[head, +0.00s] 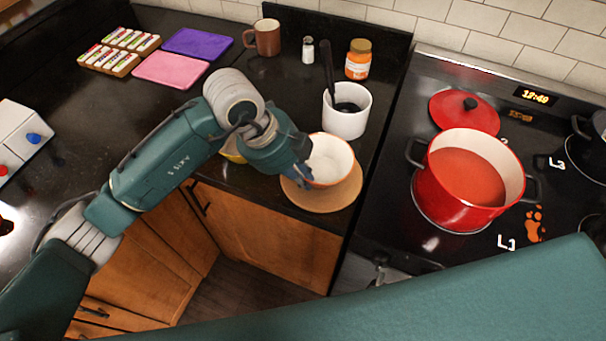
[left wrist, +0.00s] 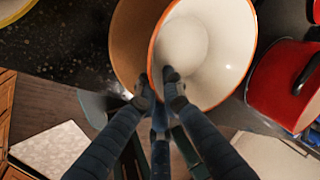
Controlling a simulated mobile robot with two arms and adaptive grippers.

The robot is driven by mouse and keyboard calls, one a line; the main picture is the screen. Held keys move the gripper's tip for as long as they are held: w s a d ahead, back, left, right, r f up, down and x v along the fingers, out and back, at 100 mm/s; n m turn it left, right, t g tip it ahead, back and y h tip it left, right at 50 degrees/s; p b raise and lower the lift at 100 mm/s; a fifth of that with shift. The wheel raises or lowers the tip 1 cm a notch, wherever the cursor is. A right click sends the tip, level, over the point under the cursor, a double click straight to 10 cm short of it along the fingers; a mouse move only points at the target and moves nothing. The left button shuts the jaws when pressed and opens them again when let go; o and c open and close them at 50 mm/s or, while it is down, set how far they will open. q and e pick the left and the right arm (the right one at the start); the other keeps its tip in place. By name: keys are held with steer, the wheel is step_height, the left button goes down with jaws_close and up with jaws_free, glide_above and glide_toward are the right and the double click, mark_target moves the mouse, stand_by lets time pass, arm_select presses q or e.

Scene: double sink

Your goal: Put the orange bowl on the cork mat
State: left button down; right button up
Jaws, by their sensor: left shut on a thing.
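The orange bowl (head: 330,158), white inside with an orange rim, is over the back part of the round cork mat (head: 335,197) near the counter's front edge. I cannot tell whether its base touches the mat. My left gripper (head: 303,180) is shut on the bowl's near left rim. In the left wrist view the fingertips (left wrist: 160,88) pinch the rim of the bowl (left wrist: 228,55), and the brown mat (left wrist: 128,45) shows behind it. My right gripper is not in view.
A white crock (head: 346,118) with a black utensil stands just behind the bowl. A yellow item (head: 232,152) is partly hidden behind my left arm. A red pot (head: 470,190) stands on the stove at right.

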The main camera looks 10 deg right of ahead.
arm_select(q)
steer(key=c, duration=2.3)
jaws_free()
steer(key=shift+f, duration=0.1)
steer(key=o, duration=0.4)
steer(key=shift+r, duration=0.25)
steer(key=shift+a+r, duration=0.1)
steer(key=shift+r, duration=0.15)
steer(key=b+v, duration=0.3)
steer(key=v, duration=0.8)
steer(key=shift+a+r, duration=0.1)
